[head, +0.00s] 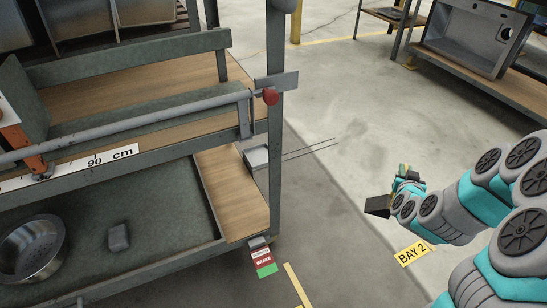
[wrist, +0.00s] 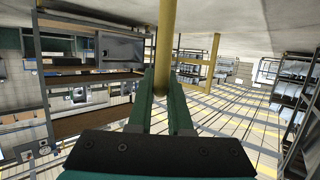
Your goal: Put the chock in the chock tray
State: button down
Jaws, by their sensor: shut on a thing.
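My gripper (head: 403,173) is at the right in the head view, over open floor and apart from the near rack.
The near rack (head: 130,155) fills the left, with a red-knobbed bar (head: 270,96), a metal bowl (head: 32,247) and a grey block (head: 118,237). A red and green tag (head: 263,258) hangs at its corner. Another bench with a sink (head: 470,35) stands far right. The floor between is clear.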

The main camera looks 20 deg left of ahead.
aim_at(260, 156)
jog(key=i+l+u, duration=0.45)
jog(key=u, duration=0.15)
jog(key=i+l+u, duration=0.1)
jog(key=l+u, duration=0.25)
jog(key=i+l+u, duration=0.1)
jog(key=l+u, duration=0.2)
jog(key=l, duration=0.2)
jog(key=i+l+u, duration=0.2)
jog(key=l+u, duration=0.15)
jog(key=i+l+u, duration=0.15)
jog(key=l+u, duration=0.2)
jog(key=i+l+u, duration=0.1)
jog(key=l+u, duration=0.6)
jog(key=l, duration=0.15)
jog(key=l+u, duration=0.8)
jog(key=l, duration=0.25)
jog(key=k+l+u, duration=0.1)
jog(key=l+u, duration=0.3)
jog(key=l, duration=0.1)
